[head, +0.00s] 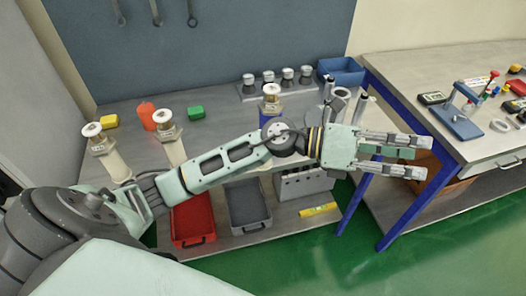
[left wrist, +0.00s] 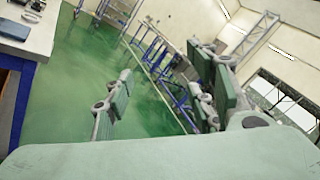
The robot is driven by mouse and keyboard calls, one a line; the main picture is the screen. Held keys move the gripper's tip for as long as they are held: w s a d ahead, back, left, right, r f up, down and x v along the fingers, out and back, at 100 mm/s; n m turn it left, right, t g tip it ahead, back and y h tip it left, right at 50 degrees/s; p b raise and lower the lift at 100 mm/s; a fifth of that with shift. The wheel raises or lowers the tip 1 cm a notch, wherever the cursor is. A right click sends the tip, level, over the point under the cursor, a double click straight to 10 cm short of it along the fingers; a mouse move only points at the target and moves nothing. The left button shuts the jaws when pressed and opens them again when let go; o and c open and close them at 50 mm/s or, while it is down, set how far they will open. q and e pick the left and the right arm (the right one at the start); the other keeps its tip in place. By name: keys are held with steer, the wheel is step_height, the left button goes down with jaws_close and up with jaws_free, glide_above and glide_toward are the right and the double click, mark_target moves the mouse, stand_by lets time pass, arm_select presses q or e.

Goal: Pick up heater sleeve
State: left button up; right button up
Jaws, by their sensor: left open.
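No part is clearly recognisable as the heater sleeve. I cannot tell whether either is the sleeve. My left gripper (head: 421,157) is open and empty, stretched out to the right past the bench, over the gap before the right table. In the left wrist view its two spread fingers (left wrist: 165,92) have only green floor and distant frames behind them. My right gripper is not in view.
White-capped cylinders (head: 103,150) stand on the bench, with a rack of small capped jars (head: 278,82) and a blue bin (head: 341,70) behind. Red (head: 192,221) and grey (head: 248,206) trays lie on the lower shelf. The right table (head: 420,65) holds a blue stand (head: 459,122).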

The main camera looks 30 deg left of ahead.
arm_select(q)
steer(key=w+a+f+m+g+y, duration=0.1)
steer(key=a+f+m+g+y, duration=0.4)
steer(key=a+f+m+y, duration=0.5)
steer(key=a+f+n+g+y, duration=0.15)
steer(key=a+y, duration=0.25)
steer(key=a, duration=0.8)
steer(key=a+f+n+y, duration=0.15)
steer(key=a+y, duration=0.25)
steer(key=a, duration=0.7)
steer(key=f, duration=0.2)
steer(key=f+p, duration=0.1)
steer(key=f, duration=0.1)
steer(key=f+p, duration=0.1)
steer(key=f, duration=0.2)
steer(key=shift+w+a, duration=0.15)
steer(key=shift+w, duration=0.25)
steer(key=shift+f, duration=0.2)
steer(key=shift+c, duration=0.6)
steer(key=c, duration=1.1)
